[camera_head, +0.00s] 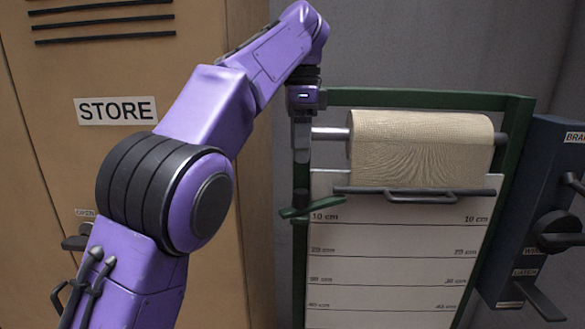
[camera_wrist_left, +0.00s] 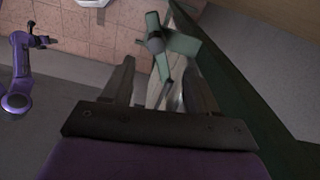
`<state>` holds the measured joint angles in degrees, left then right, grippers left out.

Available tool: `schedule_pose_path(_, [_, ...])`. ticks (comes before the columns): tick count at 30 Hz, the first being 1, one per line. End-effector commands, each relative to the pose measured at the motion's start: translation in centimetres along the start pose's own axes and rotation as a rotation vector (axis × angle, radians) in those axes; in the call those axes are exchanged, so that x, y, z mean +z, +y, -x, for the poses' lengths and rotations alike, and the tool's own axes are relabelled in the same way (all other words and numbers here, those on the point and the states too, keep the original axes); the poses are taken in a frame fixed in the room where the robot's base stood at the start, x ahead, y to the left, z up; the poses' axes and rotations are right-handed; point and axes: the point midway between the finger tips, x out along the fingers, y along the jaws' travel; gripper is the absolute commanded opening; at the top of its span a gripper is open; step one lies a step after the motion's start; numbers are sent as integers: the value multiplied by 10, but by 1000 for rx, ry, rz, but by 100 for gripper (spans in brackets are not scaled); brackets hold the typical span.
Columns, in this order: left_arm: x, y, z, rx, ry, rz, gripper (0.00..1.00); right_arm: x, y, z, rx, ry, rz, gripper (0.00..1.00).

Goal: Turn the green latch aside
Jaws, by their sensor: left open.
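The green latch (camera_head: 312,208) is a flat bar on the left post of a green frame (camera_head: 430,98), lying nearly level with a slight tilt. In the left wrist view the latch (camera_wrist_left: 182,43) shows as green arms around a dark round pivot, with one arm reaching down between my fingers. My left gripper (camera_head: 301,178) points down along the left post, just above the latch. In the wrist view its two fingers (camera_wrist_left: 160,88) are apart, on either side of that arm; contact cannot be told. A small purple arm with a gripper (camera_wrist_left: 45,42), seemingly my right, shows at the far left.
A beige roll (camera_head: 420,142) on a metal rod and a dark bar with a handle (camera_head: 415,193) sit inside the frame, above a white board (camera_head: 390,265) with centimetre marks. A tan STORE cabinet (camera_head: 60,160) stands left, a dark blue box (camera_head: 540,215) with knobs right.

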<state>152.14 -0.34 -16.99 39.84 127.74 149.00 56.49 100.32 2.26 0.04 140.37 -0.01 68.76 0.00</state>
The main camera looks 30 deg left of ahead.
Motion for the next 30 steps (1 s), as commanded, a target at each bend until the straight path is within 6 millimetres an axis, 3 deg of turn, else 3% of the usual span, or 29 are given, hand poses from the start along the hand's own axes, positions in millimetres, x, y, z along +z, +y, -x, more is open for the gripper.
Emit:
schedule_pose_path(6, [0, 0, -48, 3, 2, 0, 59, 14, -2, -34, 2, -1, 0, 43])
schedule_pose_path(12, [1, 0, -88, 2, 2, 3, 59, 22, -4, -53, 1, -1, 0, 43])
schedule_pose_path(18, [0, 0, -105, 1, 2, 0, 59, 23, -4, -56, 1, -1, 0, 43])
schedule_pose_path(26, [0, 0, -106, 1, 2, 0, 59, 23, -4, -55, 1, 0, 0, 43])
schedule_pose_path(30, [0, 0, -106, 1, 2, 0, 13, 23, -4, -55, 1, 0, 0, 43])
